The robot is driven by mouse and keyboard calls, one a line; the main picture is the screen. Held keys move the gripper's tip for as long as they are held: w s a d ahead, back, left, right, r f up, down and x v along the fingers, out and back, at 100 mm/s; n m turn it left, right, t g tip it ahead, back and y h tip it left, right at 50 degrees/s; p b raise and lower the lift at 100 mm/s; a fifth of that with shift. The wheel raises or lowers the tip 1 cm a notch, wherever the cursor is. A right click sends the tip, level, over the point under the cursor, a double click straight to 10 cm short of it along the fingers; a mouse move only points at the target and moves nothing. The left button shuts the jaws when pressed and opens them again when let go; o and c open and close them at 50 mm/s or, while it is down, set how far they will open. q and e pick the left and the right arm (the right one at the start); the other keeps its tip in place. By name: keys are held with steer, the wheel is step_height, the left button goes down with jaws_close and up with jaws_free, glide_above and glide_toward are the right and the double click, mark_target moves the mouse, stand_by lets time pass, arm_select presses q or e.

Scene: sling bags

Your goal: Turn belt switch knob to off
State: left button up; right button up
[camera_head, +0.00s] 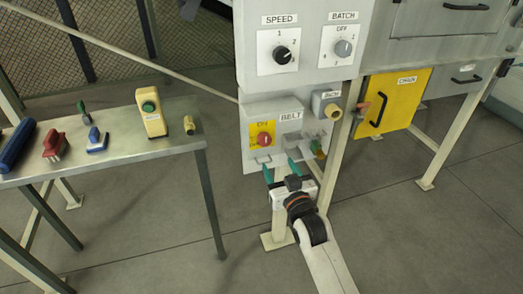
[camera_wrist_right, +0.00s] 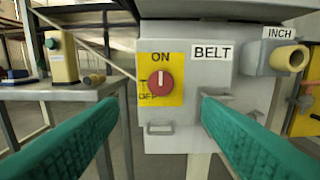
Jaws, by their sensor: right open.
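The belt switch knob (camera_head: 264,139) is red and round on a yellow plate marked ON above and OFF below, left of the BELT label. In the right wrist view the knob (camera_wrist_right: 160,83) shows a pale line standing about upright, towards ON. My right gripper (camera_head: 281,171) has teal fingers and is open and empty, just below and in front of the belt box. In the wrist view the fingertips (camera_wrist_right: 158,104) are spread to either side of the knob, slightly below it and apart from it. My left gripper is not in view.
The BELT box (camera_wrist_right: 210,78) has handle-like brackets below the plate. An INCH button housing (camera_wrist_right: 268,57) juts out at right. SPEED (camera_head: 282,53) and BATCH (camera_head: 343,47) knobs sit above. A metal table (camera_head: 120,150) with several tools stands left; a yellow door (camera_head: 398,98) is right.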

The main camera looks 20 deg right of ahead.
mark_target(266, 143)
steer(key=w, duration=1)
steer(key=shift+w+a, duration=0.1)
steer(key=shift+a, duration=0.05)
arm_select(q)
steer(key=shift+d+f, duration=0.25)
arm_select(e)
steer(key=shift+w, duration=0.7)
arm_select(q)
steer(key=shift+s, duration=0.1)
arm_select(e)
steer(key=shift+c, duration=0.2)
steer(key=c, duration=1)
steer(key=shift+o, duration=0.2)
